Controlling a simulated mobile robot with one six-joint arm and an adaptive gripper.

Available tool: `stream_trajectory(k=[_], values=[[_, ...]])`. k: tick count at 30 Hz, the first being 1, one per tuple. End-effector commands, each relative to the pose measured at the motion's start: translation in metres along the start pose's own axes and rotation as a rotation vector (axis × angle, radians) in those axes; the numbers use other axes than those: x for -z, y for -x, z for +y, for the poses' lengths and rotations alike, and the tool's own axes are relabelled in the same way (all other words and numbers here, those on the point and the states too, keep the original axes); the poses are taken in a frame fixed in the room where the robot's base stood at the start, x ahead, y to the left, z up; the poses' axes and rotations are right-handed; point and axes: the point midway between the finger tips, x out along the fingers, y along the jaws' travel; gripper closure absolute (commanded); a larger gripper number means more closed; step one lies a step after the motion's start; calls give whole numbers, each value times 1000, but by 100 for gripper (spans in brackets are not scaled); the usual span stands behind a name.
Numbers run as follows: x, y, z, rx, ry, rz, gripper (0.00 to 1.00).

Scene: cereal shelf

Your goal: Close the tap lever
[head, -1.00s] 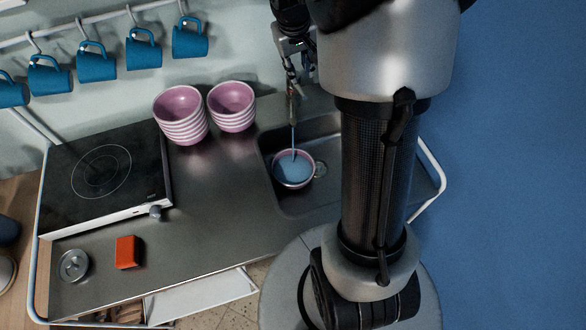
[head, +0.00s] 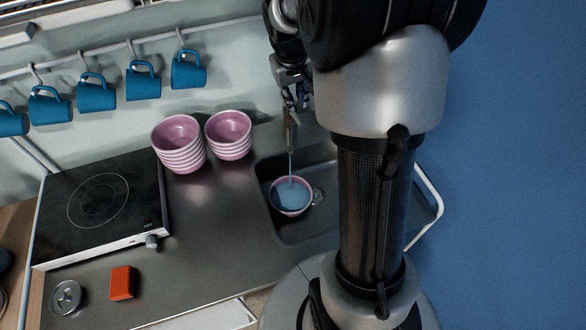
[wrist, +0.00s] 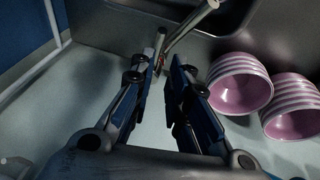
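The tap (head: 290,138) stands at the back of the sink, and a thin stream of water runs from it into a pink-rimmed bowl (head: 291,197). In the wrist view, the tap's spout (wrist: 192,24) reaches up to the right, and its short lever (wrist: 160,41) shows just beyond my fingertips. My gripper (wrist: 160,68) is open, with a narrow gap between its fingers and nothing seen between them. I cannot tell whether a finger touches the lever. In the head view, my gripper (head: 296,100) is just above the tap, partly hidden by my arm.
Two stacks of pink-and-white bowls (head: 178,146) (head: 229,136) stand left of the sink (head: 325,157), close to the tap. Blue mugs (head: 143,82) hang on a wall rail. A hob (head: 98,205), a red block (head: 122,283) and a round metal lid (head: 66,298) are further left.

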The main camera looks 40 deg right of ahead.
Motion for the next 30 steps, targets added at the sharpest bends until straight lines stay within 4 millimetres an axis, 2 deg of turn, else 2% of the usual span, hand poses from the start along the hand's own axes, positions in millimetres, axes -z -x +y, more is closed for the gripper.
stream_trajectory(k=[6,15,18,23,30], values=[[-2,13,17,130,-84,29,100],[10,34,53,268,-218,160,100],[12,36,59,280,-236,184,100],[15,24,56,285,-238,188,100],[25,-22,44,285,-237,186,100]])
